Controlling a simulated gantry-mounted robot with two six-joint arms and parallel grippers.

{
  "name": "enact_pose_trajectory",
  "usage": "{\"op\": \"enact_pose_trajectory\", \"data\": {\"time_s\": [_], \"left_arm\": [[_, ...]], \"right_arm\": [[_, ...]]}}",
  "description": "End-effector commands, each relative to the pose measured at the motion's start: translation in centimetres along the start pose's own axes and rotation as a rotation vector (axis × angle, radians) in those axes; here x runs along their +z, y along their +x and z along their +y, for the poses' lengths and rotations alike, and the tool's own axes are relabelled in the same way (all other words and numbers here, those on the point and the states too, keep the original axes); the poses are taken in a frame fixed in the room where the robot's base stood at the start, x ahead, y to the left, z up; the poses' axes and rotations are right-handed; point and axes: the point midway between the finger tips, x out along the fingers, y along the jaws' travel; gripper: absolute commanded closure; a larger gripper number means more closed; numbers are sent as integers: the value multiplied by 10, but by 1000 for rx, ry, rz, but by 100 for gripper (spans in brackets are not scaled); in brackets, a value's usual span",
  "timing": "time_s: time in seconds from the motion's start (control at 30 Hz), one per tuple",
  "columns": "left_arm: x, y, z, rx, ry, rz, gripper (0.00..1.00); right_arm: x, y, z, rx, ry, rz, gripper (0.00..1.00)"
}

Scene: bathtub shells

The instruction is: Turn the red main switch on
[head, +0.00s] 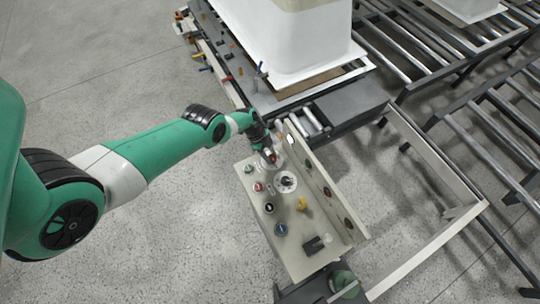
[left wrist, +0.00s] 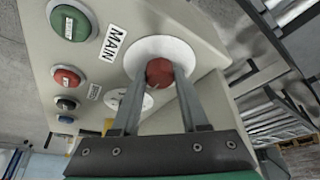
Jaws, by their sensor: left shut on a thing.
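The red main switch (left wrist: 159,72) is a round red knob on a white disc, with a MAIN label (left wrist: 112,43) beside it in the left wrist view. My left gripper (left wrist: 158,80) has its two fingers on either side of the red knob and is shut on it. In the head view my left gripper (head: 268,156) reaches the far end of the beige control panel (head: 293,252) and partly hides the switch. The knob's exact turn angle cannot be told. My right gripper does not show.
Close by on the panel are a green button (left wrist: 69,22), a red button (left wrist: 67,77) and several smaller controls. A yellow knob (head: 301,203) and a black box (head: 314,245) sit nearer. A white bathtub shell (head: 290,45) stands on the conveyor behind.

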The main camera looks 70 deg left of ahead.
Motion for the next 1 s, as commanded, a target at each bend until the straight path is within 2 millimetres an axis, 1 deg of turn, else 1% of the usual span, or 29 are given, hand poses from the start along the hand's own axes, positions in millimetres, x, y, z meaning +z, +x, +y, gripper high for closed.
{"op": "enact_pose_trajectory", "data": {"time_s": [0.23, 0.27, 0.4, 0.43, 0.67, 0.77, 0.87, 1.0], "left_arm": [[1, 0, 0, -2, 2, -3, 100], [1, 0, 0, -2, 2, -3, 53], [1, 0, 0, -1, 1, -2, 27], [1, 0, 0, -1, 1, -2, 26], [0, 0, 0, -1, 0, -1, 26], [-1, -4, 0, 0, 1, -1, 26], [-5, -13, 0, 0, 3, -1, 26], [-15, -36, -1, 3, 8, -1, 26]], "right_arm": [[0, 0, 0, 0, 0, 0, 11], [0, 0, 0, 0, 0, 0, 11], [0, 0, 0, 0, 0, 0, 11], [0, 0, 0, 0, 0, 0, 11], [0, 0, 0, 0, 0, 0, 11], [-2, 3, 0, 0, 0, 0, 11], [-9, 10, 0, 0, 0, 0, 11], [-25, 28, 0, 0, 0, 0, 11]]}}
